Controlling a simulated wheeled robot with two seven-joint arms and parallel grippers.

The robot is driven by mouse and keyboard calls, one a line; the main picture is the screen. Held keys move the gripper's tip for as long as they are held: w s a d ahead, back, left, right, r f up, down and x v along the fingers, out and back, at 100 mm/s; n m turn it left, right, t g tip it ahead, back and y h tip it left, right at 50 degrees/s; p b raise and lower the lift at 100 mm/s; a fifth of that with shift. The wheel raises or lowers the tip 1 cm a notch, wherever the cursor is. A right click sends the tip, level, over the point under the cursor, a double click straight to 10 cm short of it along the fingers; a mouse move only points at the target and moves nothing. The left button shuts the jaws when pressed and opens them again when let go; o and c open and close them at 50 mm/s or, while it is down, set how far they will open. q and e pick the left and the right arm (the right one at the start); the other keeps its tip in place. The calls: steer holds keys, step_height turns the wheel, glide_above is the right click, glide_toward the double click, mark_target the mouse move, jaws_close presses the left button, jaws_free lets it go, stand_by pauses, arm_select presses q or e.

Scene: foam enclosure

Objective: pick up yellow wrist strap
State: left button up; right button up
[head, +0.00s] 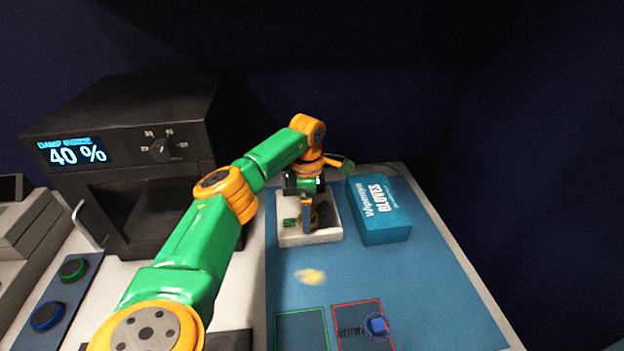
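My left arm comes in from the lower left, and its gripper (306,212) points down over a small white tray or block (311,236) at the back of the blue mat. Its fingers are small and partly hidden, so I cannot tell whether they are open or shut. A blurred yellow patch (310,276) lies on the mat in front of the white block; I cannot tell whether it is the wrist strap. A blue piece with a thin coil (376,325) lies at the red outlined square. My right gripper is not in view.
A blue gloves box (379,209) stands right of the white block. A black cabinet (130,150) reading 40 % stands at the left, with green and blue round buttons (60,295) on a panel before it. The mat's right side (440,285) is clear.

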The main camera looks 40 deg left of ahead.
arm_select(q)
steer(key=shift+w+a+f, duration=0.15)
steer(key=shift+f, duration=0.4)
steer(key=shift+w+a+f, duration=0.1)
steer(key=shift+f, duration=0.4)
steer(key=shift+w+a+f, duration=0.1)
steer(key=shift+w, duration=0.05)
steer(key=shift+d+r, duration=0.2)
steer(key=c, duration=1.2)
steer(key=shift+a+f, duration=0.1)
steer(key=c, duration=0.4)
